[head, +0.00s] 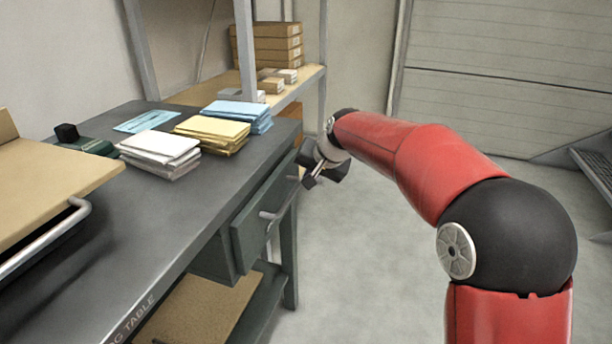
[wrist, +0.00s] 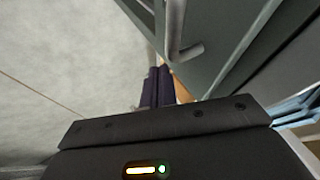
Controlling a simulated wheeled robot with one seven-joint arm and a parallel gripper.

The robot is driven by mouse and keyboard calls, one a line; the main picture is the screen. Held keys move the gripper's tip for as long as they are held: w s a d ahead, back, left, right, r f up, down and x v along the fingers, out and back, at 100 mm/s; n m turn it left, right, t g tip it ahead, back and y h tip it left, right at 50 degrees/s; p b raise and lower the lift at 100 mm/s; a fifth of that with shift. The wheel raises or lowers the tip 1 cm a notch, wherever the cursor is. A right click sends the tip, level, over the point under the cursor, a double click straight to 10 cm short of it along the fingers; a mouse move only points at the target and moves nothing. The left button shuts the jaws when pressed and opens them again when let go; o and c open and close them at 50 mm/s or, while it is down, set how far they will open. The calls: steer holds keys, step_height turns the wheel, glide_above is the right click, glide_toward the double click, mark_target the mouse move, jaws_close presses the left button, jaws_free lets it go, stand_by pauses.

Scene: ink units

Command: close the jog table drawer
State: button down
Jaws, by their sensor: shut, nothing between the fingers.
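The jog table (head: 110,250) is a dark grey-green workbench on the left in the head view. Its drawer (head: 250,235) is below the top's right edge, with a front that appears to stand out a little; how far is hard to tell. A metal bar handle (head: 270,214) is on the front and also shows at the top of the wrist view (wrist: 176,30). My gripper (head: 309,182) is beside the far end of the drawer front, clear of the floor. In the wrist view its fingers (wrist: 157,82) are shut and empty, close to the handle; contact cannot be told.
Paper stacks, white (head: 160,150), yellow (head: 213,132) and blue (head: 240,114), lie on the tabletop. A tan board (head: 45,190) with a metal bar is at the left. Shelving with cardboard boxes (head: 268,45) stands behind. The floor (head: 370,270) right of the table is clear.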

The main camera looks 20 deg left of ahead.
steer(key=d+v, duration=0.1)
steer(key=v, duration=0.9)
steer(key=s+d+h, duration=0.2)
steer(key=s+d, duration=0.4)
steer(key=d, duration=0.5)
steer(key=s+d+f+h, duration=0.1)
steer(key=s+d+f, duration=0.3)
steer(key=s+d, duration=0.5)
steer(key=s+d+f+h, duration=0.2)
steer(key=s+d+f, duration=0.3)
steer(key=s+d, duration=0.4)
steer(key=s, duration=0.4)
steer(key=shift+s+d+f+m+t+h, duration=0.3)
steer(key=shift+s+d+f+m+t, duration=0.05)
steer(key=shift+s+d+m+t, duration=0.05)
